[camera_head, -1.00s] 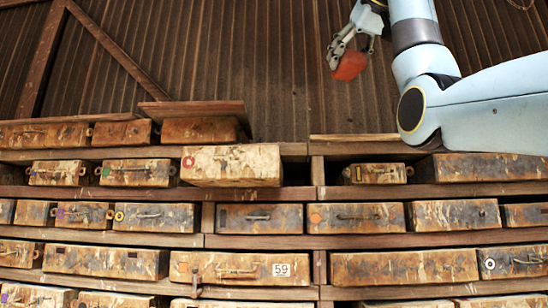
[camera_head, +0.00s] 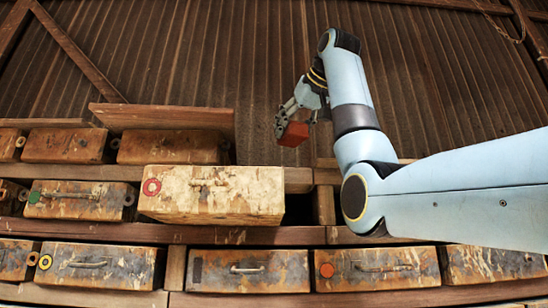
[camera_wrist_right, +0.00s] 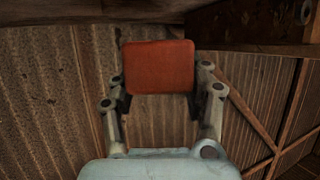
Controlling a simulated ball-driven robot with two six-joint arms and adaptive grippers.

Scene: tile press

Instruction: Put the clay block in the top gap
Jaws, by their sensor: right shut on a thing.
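The clay block (camera_head: 294,134) is a small orange-red block. My right gripper (camera_head: 295,121) is shut on it and holds it in the air, above the shelves and in front of the ribbed wall in the head view. In the right wrist view the block (camera_wrist_right: 160,67) sits between the two fingers, with its broad face showing. A dark gap (camera_head: 298,209) shows right of the protruding pale box. On the top shelf, an open stretch (camera_head: 262,177) lies right of the last box. My left gripper is out of view.
The pale box (camera_head: 225,193) with a red ring sticks out of its row. A loose board (camera_head: 165,116) leans behind the top boxes (camera_head: 172,149). Lower rows hold several worn boxes (camera_head: 250,271). My right arm covers part of the shelves at the right.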

